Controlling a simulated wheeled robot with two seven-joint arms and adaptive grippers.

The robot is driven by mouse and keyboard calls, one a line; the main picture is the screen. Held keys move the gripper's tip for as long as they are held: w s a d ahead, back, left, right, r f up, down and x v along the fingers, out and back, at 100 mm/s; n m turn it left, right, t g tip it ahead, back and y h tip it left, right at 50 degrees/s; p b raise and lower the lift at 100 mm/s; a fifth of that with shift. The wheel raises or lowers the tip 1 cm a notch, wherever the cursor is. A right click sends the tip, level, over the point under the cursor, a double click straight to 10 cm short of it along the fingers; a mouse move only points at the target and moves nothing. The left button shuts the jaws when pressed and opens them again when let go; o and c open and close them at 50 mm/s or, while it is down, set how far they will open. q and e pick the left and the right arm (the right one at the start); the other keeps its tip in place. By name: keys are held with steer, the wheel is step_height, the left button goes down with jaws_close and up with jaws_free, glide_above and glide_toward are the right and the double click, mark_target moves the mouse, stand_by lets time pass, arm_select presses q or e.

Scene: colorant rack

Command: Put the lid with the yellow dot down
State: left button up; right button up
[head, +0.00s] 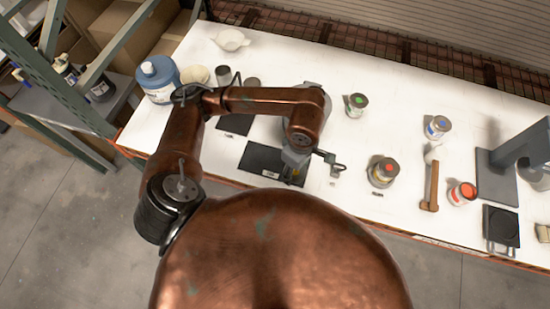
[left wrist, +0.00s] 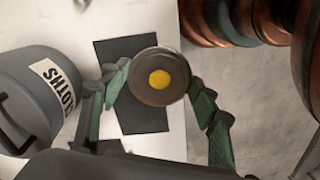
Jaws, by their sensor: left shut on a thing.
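The lid with the yellow dot (left wrist: 160,77) is a round dark disc with a yellow spot at its centre. My left gripper (left wrist: 158,90) is shut on it, with one green finger at each side of its rim. In the left wrist view the lid overlaps a dark mat (left wrist: 147,119) on the white table; I cannot tell how high it is above it. In the head view my left gripper (head: 297,171) is over the right part of that dark mat (head: 257,158), and the arm largely hides the lid. My right gripper is not in view.
A grey bin labelled as cloths (left wrist: 45,95) stands close beside the gripper. Cans with a green dot (head: 357,105), a blue dot (head: 437,127) and a red dot (head: 383,171) stand to the right. A wooden mallet (head: 433,185) and grey stand (head: 495,178) are farther right.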

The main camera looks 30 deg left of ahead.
arm_select(q)
steer(key=w+a+f+p, duration=0.2)
steer(key=w+a+f, duration=0.1)
steer(key=a, duration=0.3)
glide_above(275, 162)
steer(key=f, duration=0.3)
steer(key=d+f, duration=0.1)
steer(key=shift+s+f, duration=0.2)
steer(key=shift+s, duration=0.05)
steer(key=shift+w+a+f+p, duration=0.1)
steer(key=shift+a+f+p, duration=0.1)
steer(key=shift+p, duration=0.1)
steer(key=f, duration=0.2)
steer(key=f+p, duration=0.1)
steer(key=shift+w+a+f+p, duration=0.1)
steer(key=shift+a+f+p, duration=0.2)
steer(key=shift+a+f, duration=0.05)
steer(key=shift+f, duration=0.15)
steer(key=shift+f, duration=0.1)
